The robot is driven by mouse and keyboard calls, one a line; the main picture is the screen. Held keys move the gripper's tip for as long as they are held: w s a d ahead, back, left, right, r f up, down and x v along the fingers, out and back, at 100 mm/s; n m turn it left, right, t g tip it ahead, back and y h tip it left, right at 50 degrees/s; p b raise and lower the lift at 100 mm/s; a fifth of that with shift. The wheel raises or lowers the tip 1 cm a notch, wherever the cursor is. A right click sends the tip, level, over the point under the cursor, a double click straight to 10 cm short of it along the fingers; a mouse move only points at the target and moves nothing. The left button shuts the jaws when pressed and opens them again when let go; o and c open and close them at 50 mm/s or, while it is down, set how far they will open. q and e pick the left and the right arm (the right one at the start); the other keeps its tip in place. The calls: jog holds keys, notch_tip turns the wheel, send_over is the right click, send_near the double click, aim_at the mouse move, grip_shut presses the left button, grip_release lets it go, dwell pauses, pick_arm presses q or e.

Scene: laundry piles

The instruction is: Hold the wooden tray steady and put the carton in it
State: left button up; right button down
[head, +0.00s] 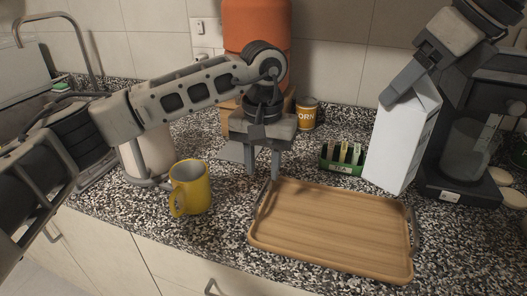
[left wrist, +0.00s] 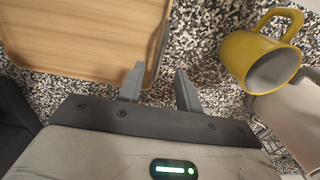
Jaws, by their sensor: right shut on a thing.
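The wooden tray (head: 335,225) lies flat on the speckled counter, with grey handles at its left and right ends. It also shows in the left wrist view (left wrist: 85,30). My left gripper (head: 262,172) is open and empty, pointing down near the tray's back left corner. In the left wrist view its two fingers (left wrist: 160,88) are apart, close to the handled end of the tray. The white carton (head: 403,143) is behind the tray's right end, slightly tilted. My right gripper (head: 401,88) is shut on its top. I cannot tell whether its base touches the counter.
A yellow mug (head: 190,187) stands left of the tray and also shows in the left wrist view (left wrist: 262,60). A green tea box (head: 342,160) and a corn can (head: 307,113) stand behind the tray. A coffee maker (head: 458,192) stands right of the carton.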

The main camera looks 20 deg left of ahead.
aim_at(263, 189)
pick_arm(q)
notch_tip(263, 189, down, 9)
jog(key=shift+r, duration=0.2)
dwell(0.3)
grip_shut()
